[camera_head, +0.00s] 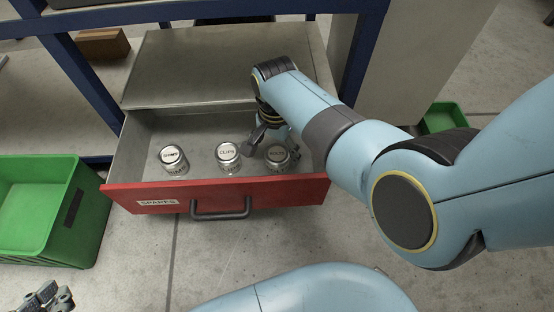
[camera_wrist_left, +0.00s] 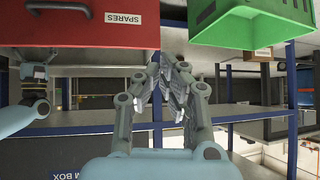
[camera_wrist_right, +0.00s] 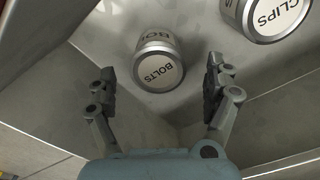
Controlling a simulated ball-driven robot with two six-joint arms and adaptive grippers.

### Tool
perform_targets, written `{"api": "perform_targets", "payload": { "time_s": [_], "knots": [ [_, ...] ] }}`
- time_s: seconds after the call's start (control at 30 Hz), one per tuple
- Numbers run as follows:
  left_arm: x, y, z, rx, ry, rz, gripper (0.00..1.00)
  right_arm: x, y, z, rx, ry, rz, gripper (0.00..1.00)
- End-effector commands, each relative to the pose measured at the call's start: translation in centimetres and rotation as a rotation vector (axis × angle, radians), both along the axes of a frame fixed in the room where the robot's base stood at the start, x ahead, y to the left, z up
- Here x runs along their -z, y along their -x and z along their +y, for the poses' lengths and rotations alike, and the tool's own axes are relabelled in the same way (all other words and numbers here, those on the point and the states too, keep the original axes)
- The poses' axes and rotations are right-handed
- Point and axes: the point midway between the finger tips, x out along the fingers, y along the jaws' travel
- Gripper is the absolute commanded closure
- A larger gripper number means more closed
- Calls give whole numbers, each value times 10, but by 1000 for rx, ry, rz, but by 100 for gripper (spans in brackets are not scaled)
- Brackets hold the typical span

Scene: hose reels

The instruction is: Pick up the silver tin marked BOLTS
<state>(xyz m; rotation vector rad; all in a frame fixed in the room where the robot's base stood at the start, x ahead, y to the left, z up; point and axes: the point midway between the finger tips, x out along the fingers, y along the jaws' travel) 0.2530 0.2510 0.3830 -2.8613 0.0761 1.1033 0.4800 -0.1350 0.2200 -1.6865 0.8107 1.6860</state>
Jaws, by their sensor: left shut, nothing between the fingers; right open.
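The silver tin marked BOLTS (camera_wrist_right: 157,65) stands in the open drawer, the rightmost of three tins in the head view (camera_head: 277,157). In the right wrist view its lid label reads BOLTS. My right gripper (camera_head: 268,138) is inside the drawer at the tin; in its wrist view the open fingers (camera_wrist_right: 160,92) are on either side, with the tin ahead of and between their tips, apart from them. In the head view the right fingers partly cover the tin. My left gripper (camera_wrist_left: 173,82) is shut and empty; it also shows at the lower left of the head view (camera_head: 48,298), outside the drawer.
The CLIPS tin (camera_head: 228,157) stands close left of the BOLTS tin, and another tin (camera_head: 173,159) further left. The red drawer front (camera_head: 290,192) is labelled SPARES, with a dark handle. A green bin (camera_head: 92,215) stands left; a smaller green bin (camera_head: 443,117) lies behind my right arm.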

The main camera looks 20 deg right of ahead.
Motion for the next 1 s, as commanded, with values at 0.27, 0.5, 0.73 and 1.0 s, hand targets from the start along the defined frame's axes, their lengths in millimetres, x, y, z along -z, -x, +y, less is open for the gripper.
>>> {"api": "perform_targets", "payload": {
  "time_s": [0.27,0.5,0.73,1.0],
  "knots": [
    [13,14,-3,14,6,-141,100,20,3,0,0,0,5,15],
    [-32,-30,-9,42,8,-408,100,30,4,-1,0,0,3,15],
    [-79,-63,-14,66,9,-626,100,38,3,-1,0,0,2,15],
    [-138,-89,-20,96,9,-873,100,47,4,-1,1,0,3,15]
  ]
}}
